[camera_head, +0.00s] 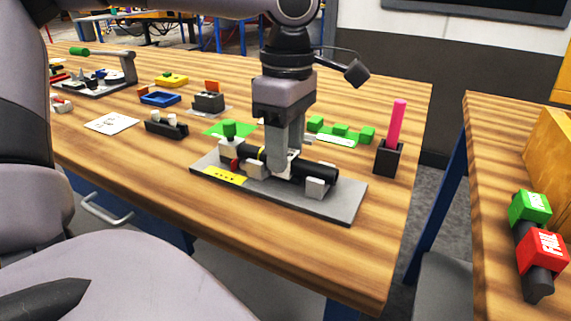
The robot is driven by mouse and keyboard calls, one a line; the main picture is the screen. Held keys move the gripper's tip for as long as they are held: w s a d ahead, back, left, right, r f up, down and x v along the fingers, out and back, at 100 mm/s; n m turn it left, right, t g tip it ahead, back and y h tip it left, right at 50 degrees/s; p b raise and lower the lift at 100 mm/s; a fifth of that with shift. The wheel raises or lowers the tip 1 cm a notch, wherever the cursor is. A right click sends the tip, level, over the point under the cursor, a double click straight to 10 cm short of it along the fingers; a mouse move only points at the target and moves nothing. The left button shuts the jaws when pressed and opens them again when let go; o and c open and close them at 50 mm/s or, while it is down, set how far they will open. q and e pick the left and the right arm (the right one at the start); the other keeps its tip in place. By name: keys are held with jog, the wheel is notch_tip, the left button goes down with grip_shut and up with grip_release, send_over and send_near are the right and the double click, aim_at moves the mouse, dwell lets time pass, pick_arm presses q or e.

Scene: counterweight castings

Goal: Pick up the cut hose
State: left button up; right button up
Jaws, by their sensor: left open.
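A black hose-like cylinder (322,165), which looks like the cut hose, lies across a grey fixture plate (345,204) near the front of the wooden table. White blocks sit beside it, and a yellow ring and a red part show toward its left end. My left gripper (284,166) points down over the middle of the cylinder and is open. Its fingers hide part of the cylinder, and I cannot tell whether they touch it. My right gripper is not in view.
A black holder (388,158) with a pink stick stands right of the plate. Green blocks (341,130) lie behind it. A black rack (166,125) and a white card (112,123) are to the left. A second table at right holds PASS and FAIL blocks (543,250).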

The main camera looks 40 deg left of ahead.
pick_arm(q)
jog(key=c, duration=0.6)
jog(key=shift+r, duration=0.1)
jog(key=shift+c, duration=0.2)
